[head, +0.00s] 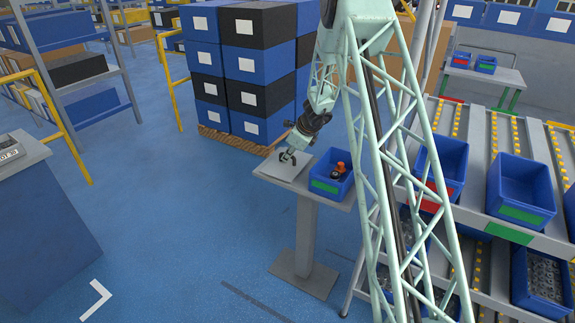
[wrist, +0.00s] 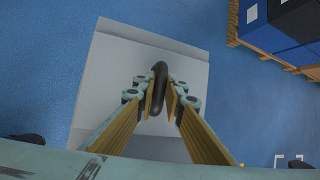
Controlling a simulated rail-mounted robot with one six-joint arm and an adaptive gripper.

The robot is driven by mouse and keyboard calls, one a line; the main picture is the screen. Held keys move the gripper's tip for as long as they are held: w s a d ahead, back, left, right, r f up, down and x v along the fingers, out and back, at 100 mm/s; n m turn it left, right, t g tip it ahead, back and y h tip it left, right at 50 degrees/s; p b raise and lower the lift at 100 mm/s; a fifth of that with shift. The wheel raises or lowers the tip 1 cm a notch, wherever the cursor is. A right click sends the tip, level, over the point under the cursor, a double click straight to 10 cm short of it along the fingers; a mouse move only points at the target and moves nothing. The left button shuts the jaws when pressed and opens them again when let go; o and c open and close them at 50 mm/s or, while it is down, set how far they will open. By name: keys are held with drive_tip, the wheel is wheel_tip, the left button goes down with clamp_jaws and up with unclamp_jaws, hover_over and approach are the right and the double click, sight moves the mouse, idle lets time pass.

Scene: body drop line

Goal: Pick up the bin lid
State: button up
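The bin lid (wrist: 117,95) is a flat light grey plate with a black raised handle (wrist: 158,85). In the head view, the lid (head: 287,166) lies at the left end of a small grey stand. My gripper (head: 290,157) is directly over it, pointing down. In the wrist view, my gripper's fingers (wrist: 160,98) stand on both sides of the handle, close against it, and look shut on it. The handle's lower end is partly hidden by the fingers. The lid appears to rest flat; I see no clear gap beneath it.
A blue bin (head: 331,178) with an orange and black part stands right of the lid on the stand (head: 304,198). Stacked blue and black crates (head: 245,70) stand behind on a pallet. A roller rack with blue bins (head: 519,190) is at right.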

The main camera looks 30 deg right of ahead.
clamp_jaws()
drive_tip(key=shift+r+p, duration=1.8)
drive_tip(key=shift+r, duration=3.25)
drive_tip(key=shift+a+f, duration=0.1)
